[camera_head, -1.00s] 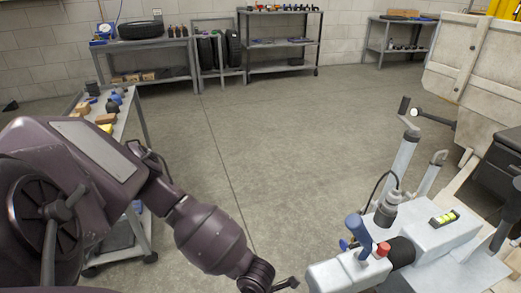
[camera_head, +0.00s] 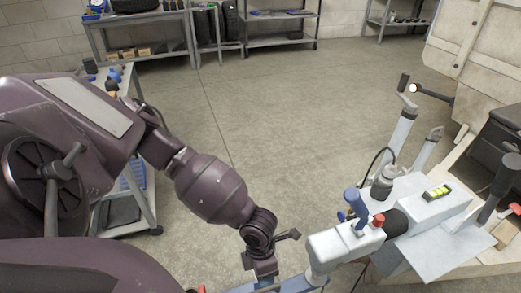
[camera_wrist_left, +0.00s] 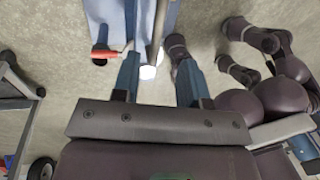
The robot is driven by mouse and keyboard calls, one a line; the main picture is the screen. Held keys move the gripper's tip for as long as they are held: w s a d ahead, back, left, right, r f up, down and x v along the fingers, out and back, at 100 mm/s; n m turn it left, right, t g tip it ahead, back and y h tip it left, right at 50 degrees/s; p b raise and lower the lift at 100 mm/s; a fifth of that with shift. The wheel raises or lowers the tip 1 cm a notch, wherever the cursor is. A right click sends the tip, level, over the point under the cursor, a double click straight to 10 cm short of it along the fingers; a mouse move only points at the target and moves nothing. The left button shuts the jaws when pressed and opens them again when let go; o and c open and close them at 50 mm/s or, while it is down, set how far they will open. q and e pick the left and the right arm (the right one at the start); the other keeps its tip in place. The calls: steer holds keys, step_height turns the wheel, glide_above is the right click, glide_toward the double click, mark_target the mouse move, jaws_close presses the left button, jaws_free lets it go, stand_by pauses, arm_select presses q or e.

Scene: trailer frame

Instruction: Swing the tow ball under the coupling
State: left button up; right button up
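My left arm comes in from the left in the head view, its wrist (camera_head: 262,250) low beside the coupling; its fingertips are cut off by the bottom edge. In the left wrist view my left gripper (camera_wrist_left: 157,65) has its two blue fingers apart. A thin grey rod (camera_wrist_left: 158,28) and a shiny pale round thing (camera_wrist_left: 148,72), possibly the tow ball, show between them; I see no grip on either. The grey coupling (camera_head: 338,245) has a blue handle (camera_head: 355,200) and a red knob (camera_head: 378,221). My right gripper is not in view.
A red-handled lever (camera_wrist_left: 105,52) lies beside the left finger. A blue beam (camera_head: 300,286) runs under the coupling. A shelf cart (camera_head: 150,205) stands behind my left arm. The middle floor (camera_head: 270,120) is clear.

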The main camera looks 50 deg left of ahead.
arm_select(q)
steer(key=shift+w+a+r+p, duration=0.1)
steer(key=shift+a+r+p, duration=0.1)
steer(key=shift+r, duration=0.75)
steer(key=shift+a+r+p, duration=0.15)
steer(key=shift+r, duration=0.8)
